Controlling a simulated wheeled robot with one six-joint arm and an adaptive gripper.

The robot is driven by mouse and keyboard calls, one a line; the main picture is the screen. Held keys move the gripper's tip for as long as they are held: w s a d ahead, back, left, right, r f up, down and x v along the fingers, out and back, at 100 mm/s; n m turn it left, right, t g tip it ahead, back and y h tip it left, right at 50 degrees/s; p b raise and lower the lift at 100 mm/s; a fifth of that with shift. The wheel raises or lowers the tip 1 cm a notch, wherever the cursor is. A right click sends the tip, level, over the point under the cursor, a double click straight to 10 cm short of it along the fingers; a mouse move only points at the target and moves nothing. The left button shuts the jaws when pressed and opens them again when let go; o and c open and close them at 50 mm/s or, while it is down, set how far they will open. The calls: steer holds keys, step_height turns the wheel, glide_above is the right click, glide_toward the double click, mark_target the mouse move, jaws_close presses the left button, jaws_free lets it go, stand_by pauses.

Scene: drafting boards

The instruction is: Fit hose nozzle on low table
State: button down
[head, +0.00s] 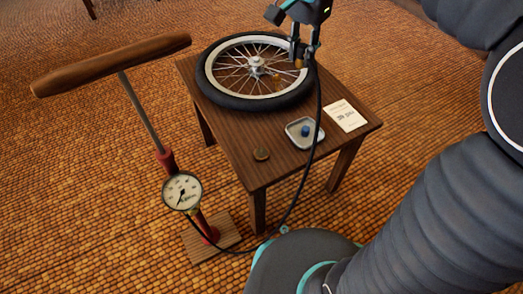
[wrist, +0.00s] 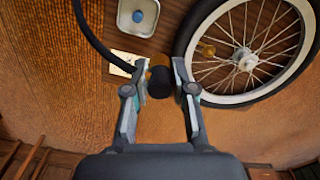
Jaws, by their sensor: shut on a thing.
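My gripper (head: 302,56) is shut on the hose nozzle and holds it near the right rim of the spoked wheel. In the wrist view the nozzle (wrist: 160,84) is a dark cylinder with a brass-coloured part, between the fingertips. The black hose (head: 318,112) hangs from my gripper over the table edge to the pump; it also shows in the wrist view (wrist: 90,38). The wheel (head: 212,82) lies flat on the low wooden table (head: 232,140). A small brass-coloured piece (wrist: 207,48) shows among the spokes. I cannot tell whether the nozzle touches anything on the wheel.
A red floor pump with a wooden handle (head: 110,66) and round gauge (head: 182,191) stands left of the table.

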steer(key=s+a, duration=0.7)
steer(key=s, duration=0.3)
steer(key=shift+s+a, duration=0.2)
steer(key=shift+s, duration=0.15)
stand_by(0.7)
steer(key=b, duration=0.4)
glide_above(261, 148)
steer(key=shift+f, duration=7.6)
steer(key=shift+f, duration=1.3)
steer(key=c, duration=0.9)
jaws_free()
